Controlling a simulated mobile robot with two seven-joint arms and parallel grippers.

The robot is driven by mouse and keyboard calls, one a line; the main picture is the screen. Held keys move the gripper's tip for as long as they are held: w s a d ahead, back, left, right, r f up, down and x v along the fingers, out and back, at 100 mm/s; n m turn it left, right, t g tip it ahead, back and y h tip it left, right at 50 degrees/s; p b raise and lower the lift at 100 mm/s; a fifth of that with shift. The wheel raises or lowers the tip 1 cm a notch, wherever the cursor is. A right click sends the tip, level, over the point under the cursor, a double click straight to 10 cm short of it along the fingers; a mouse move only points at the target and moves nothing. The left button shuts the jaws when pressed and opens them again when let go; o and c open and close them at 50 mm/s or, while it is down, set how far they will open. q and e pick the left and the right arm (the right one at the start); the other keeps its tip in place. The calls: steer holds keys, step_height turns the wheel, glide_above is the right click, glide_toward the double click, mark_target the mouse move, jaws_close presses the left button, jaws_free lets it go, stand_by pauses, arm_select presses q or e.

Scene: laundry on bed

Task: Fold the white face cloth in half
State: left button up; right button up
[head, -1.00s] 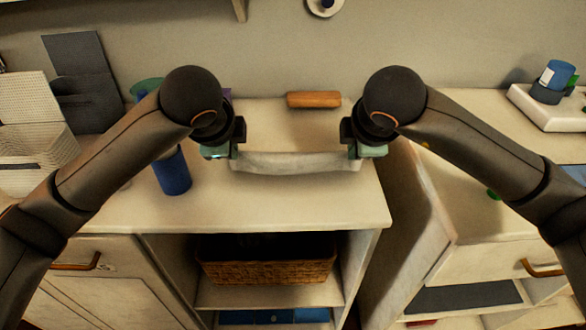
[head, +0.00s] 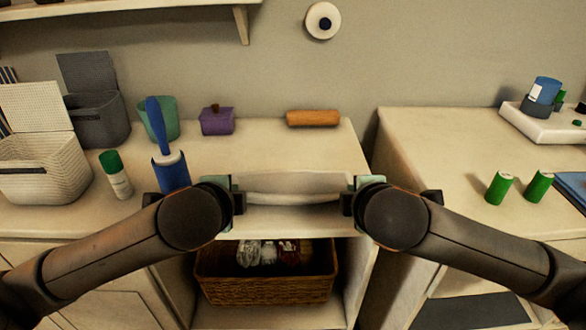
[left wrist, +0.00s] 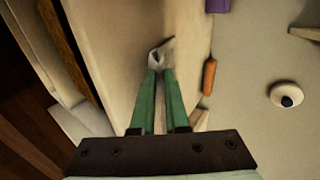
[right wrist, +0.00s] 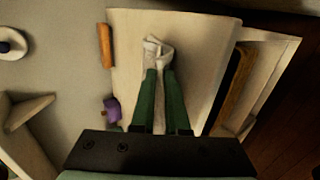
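The white face cloth (head: 293,190) is stretched between my two grippers above the front part of the counter (head: 345,150). It hangs with a sagging fold along its lower side. My left gripper (head: 238,194) is at its left end; in the left wrist view the green fingers (left wrist: 158,75) close on a bunched cloth edge. My right gripper (head: 350,194) is at its right end; in the right wrist view the fingers (right wrist: 158,75) pinch a bunched corner. The arms hide part of the counter's front edge.
A blue container (head: 171,172), a green-capped bottle (head: 116,175), a purple box (head: 216,121) and a wooden roller (head: 313,118) stand around the cloth. A wicker basket (head: 262,290) is on the shelf below. Two green cans (head: 498,188) stand on the right counter.

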arm_select(q)
steer(key=o, duration=0.7)
steer(key=shift+c, duration=0.2)
arm_select(e)
steer(key=o, duration=0.7)
steer(key=shift+c, duration=0.2)
arm_select(q)
steer(key=s+r, duration=0.6)
steer(key=r, duration=0.3)
arm_select(e)
steer(key=s+r, duration=0.6)
steer(key=r, duration=0.3)
